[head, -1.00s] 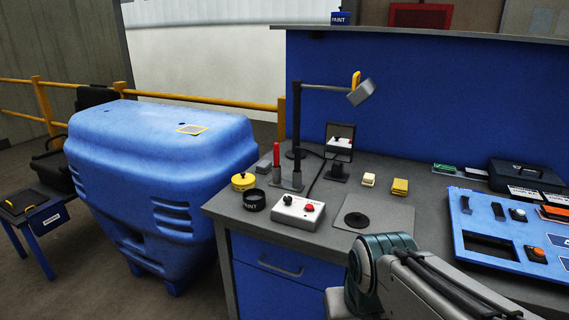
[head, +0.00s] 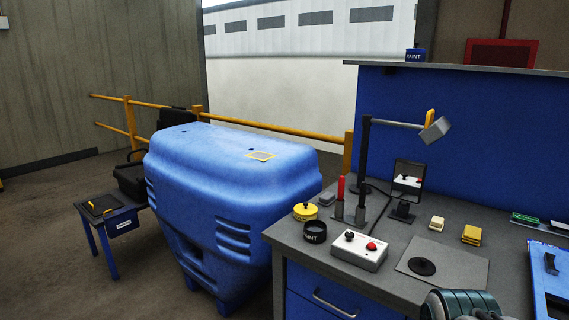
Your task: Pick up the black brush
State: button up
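I cannot make out a black brush for certain in the head view. A flat black item (head: 102,205) with a thin yellow strip lies on a small blue side table (head: 122,221) at the left; it is too small to tell what it is. My gripper is not in view; only a teal and grey part of my arm shows at the bottom right, in front of the workbench (head: 455,212).
A large blue moulded unit (head: 225,180) stands between side table and bench. The bench holds a lamp (head: 436,130), a control box (head: 360,250), a paint pot (head: 315,232) and a black disc (head: 422,266) on a plate. Open floor lies at the left.

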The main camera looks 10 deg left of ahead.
aim_at(364, 187)
jog(key=z, duration=0.05)
jog(key=k, duration=0.5)
jog(key=u, duration=0.9)
jog(key=i, duration=1.3)
jog(key=z, duration=0.65)
jog(key=i, duration=0.8)
jog(key=z, duration=0.8)
